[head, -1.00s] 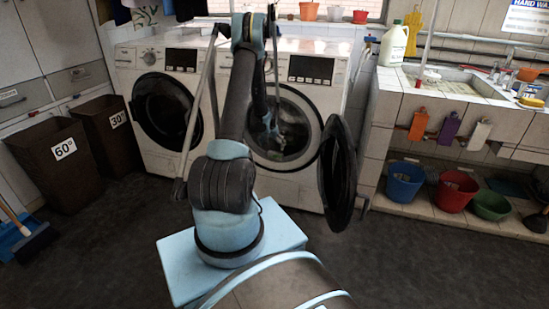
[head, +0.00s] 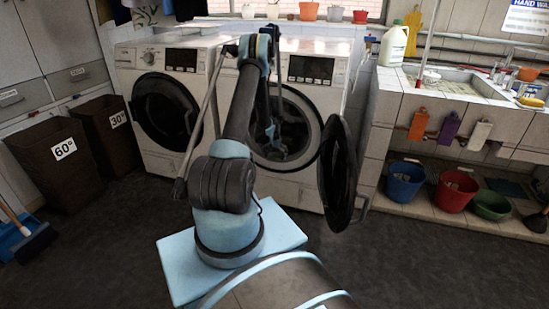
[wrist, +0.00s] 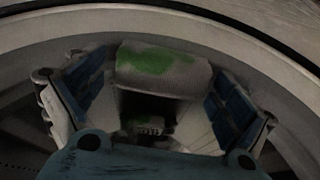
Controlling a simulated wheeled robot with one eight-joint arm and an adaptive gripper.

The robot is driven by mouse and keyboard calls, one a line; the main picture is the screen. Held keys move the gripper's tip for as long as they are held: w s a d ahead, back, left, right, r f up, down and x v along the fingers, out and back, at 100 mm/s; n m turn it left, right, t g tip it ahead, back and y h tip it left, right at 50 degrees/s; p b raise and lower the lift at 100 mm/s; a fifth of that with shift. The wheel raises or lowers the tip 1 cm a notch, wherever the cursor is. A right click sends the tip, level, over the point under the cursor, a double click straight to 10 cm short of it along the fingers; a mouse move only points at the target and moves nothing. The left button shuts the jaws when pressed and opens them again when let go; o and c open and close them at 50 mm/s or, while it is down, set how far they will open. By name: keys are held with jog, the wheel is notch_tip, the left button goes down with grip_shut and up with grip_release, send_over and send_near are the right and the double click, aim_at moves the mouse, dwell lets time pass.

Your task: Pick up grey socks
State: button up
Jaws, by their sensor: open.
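In the wrist view, a pale grey cloth-like thing with a green patch, seemingly the grey socks (wrist: 160,70), lies ahead between the fingers, inside the washing machine drum. My gripper (wrist: 158,100) is open, with one blue-padded finger on each side of it. I cannot tell whether the fingers touch it. In the head view, my gripper (head: 272,135) is at the round opening of the right washing machine (head: 312,92). The socks are hard to make out there, in the dark drum behind the gripper.
The right machine's round door (head: 338,172) stands open to the right of the opening. The left washing machine (head: 165,110) is beside it. Two brown baskets (head: 55,165) stand at the left. A tiled sink (head: 450,85) is at the right, with buckets (head: 405,182) below.

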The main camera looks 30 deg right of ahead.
jog(key=c, duration=1.1)
jog(key=shift+c, duration=0.2)
